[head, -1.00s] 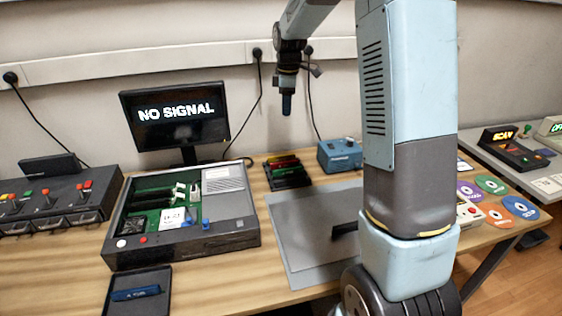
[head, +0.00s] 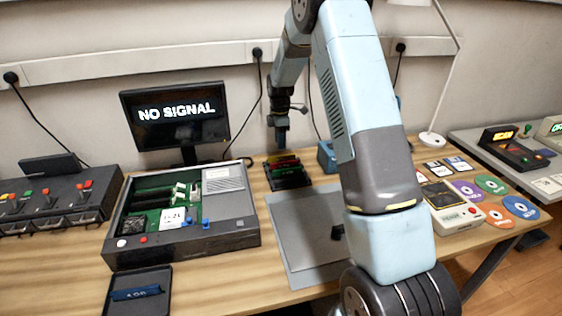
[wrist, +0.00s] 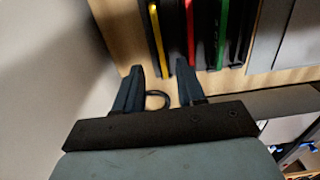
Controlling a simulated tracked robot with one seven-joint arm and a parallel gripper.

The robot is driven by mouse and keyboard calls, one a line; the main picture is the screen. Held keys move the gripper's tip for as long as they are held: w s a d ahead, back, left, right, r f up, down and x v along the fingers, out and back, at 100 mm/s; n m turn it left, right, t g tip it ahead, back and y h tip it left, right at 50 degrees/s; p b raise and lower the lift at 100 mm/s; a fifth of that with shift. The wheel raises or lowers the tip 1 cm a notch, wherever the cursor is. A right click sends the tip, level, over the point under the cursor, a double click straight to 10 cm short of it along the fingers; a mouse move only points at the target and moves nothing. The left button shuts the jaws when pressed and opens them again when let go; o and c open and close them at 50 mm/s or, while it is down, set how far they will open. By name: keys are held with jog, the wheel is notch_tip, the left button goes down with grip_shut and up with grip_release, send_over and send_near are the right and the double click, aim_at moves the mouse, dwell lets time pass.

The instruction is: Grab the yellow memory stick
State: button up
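The yellow memory stick (wrist: 157,40) stands in a dark rack (wrist: 128,30) beside a red stick (wrist: 190,30) and a green stick (wrist: 222,32) in the wrist view. It is the leftmost of the three coloured sticks there. In the head view the rack (head: 293,183) sits on the table right of the open console, and the yellow stick is small. My gripper (wrist: 158,68) is open and empty, its two fingers apart just short of the yellow stick's near end in the picture. In the head view my gripper (head: 281,138) hangs above the rack's back end.
An open console (head: 235,232) with a green board lies left of the rack. A black tray (head: 118,308) holds a blue stick (head: 136,293). A grey mat (head: 300,245) lies in front of the rack. A blue box (head: 326,155) stands close by on the right, partly hidden by my arm.

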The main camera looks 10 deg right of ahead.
aim_at(282, 159)
jog(key=shift+f, duration=3.3)
grip_shut()
